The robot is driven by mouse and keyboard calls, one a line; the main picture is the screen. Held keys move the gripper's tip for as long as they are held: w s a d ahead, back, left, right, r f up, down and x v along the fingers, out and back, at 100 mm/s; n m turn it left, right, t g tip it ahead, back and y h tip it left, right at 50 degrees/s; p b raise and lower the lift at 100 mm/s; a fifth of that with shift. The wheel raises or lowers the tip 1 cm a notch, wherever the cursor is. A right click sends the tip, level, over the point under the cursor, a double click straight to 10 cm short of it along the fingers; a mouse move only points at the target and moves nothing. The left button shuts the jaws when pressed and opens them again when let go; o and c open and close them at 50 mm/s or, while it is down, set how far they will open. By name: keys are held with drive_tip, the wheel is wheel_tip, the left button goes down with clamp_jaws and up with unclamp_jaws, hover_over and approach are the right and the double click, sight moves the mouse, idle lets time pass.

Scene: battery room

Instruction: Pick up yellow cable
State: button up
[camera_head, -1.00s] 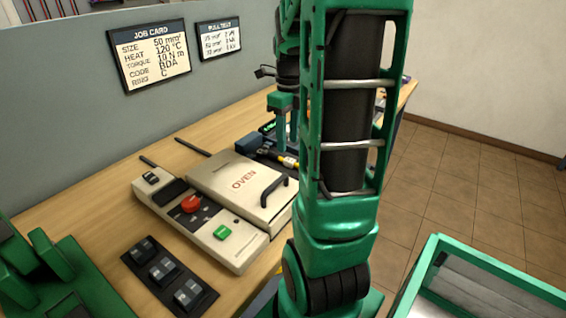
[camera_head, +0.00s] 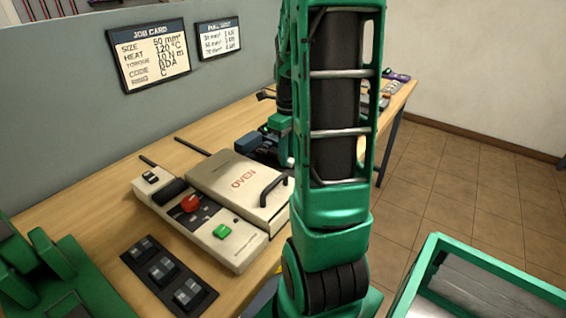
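My arm stands upright across the middle of the view. Part of my gripper (camera_head: 280,123) shows just left of the arm, low over the bench behind the oven. Its fingertips are hidden or too small to make out, so I cannot tell whether it is open or shut. No yellow cable can be made out now; the arm covers the area behind and right of the oven. A dark blue-black device (camera_head: 248,143) sits on the bench beside the gripper.
The beige oven (camera_head: 235,178) with a black handle and its control panel (camera_head: 200,225) fill the near bench (camera_head: 95,215). A black block with several switches (camera_head: 168,276) lies in front. A green-framed bin (camera_head: 470,255) stands at lower right. Small items (camera_head: 385,88) lie at the bench's far end.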

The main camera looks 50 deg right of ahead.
clamp_jaws()
drive_tip(key=shift+r, duration=0.1)
drive_tip(key=shift+r, duration=0.45)
drive_tip(key=r, duration=0.2)
drive_tip(key=a+r, duration=0.1)
drive_tip(key=shift+s+r, duration=0.15)
drive_tip(key=shift+r, duration=0.2)
drive_tip(key=s+a+r, duration=0.1)
drive_tip(key=a+r, duration=0.1)
drive_tip(key=a, duration=0.1)
drive_tip(key=s+a+r, duration=0.2)
drive_tip(key=a, duration=0.1)
drive_tip(key=s+a+r, duration=0.2)
drive_tip(key=a, duration=0.1)
drive_tip(key=shift+a+r, duration=0.15)
drive_tip(key=shift+a, duration=0.05)
